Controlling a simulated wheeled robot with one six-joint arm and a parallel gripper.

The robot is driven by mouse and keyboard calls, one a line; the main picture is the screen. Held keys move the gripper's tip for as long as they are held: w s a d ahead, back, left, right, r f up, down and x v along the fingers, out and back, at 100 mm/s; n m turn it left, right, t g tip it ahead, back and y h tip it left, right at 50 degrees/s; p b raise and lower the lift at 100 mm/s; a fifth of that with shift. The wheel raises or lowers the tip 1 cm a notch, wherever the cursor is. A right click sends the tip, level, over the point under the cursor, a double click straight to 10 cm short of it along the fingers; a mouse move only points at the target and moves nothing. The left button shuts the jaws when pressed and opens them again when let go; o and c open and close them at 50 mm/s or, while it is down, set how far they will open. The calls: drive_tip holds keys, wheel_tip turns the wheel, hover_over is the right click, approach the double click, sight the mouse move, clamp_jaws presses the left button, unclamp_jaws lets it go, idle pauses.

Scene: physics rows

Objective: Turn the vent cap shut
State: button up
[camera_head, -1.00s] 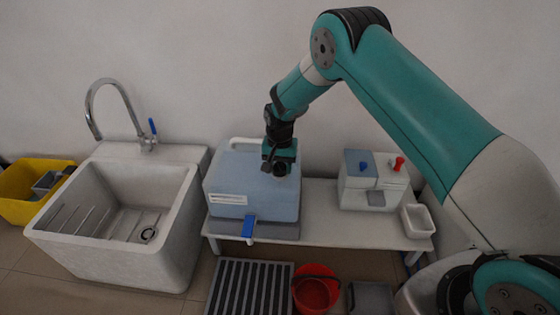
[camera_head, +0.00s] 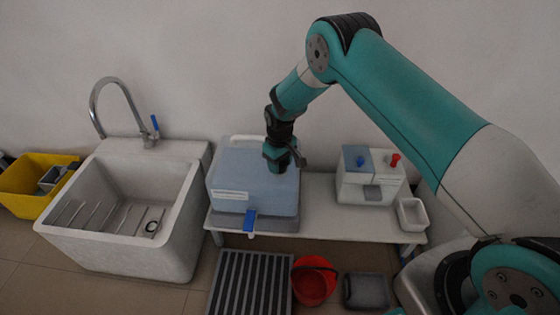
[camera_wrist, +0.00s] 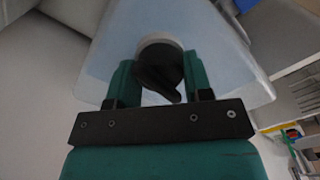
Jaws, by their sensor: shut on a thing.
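The vent cap (camera_wrist: 160,66) is a dark round knob with a pointed lug, on a pale ring on top of a light blue box. In the wrist view the two green fingers of my gripper (camera_wrist: 161,82) stand on either side of the cap and are shut on it. The lug points down and slightly right there. In the head view my gripper (camera_head: 277,160) is over the right part of the blue box (camera_head: 235,183) and hides most of the cap.
The box has a blue tap (camera_head: 249,220) at its front and stands on a low white table (camera_head: 330,222). A white unit with blue and red knobs (camera_head: 370,175) and a small white tray (camera_head: 412,214) stand to the right. A sink (camera_head: 120,250) is to the left.

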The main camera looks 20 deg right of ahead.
drive_tip(key=shift+n, duration=1.2)
drive_tip(key=o, duration=0.9)
drive_tip(key=shift+o, duration=0.2)
drive_tip(key=shift+r, duration=0.1)
wheel_tip(320, 180, up, 17)
drive_tip(key=p, duration=0.4)
drive_tip(key=shift+r, duration=0.15)
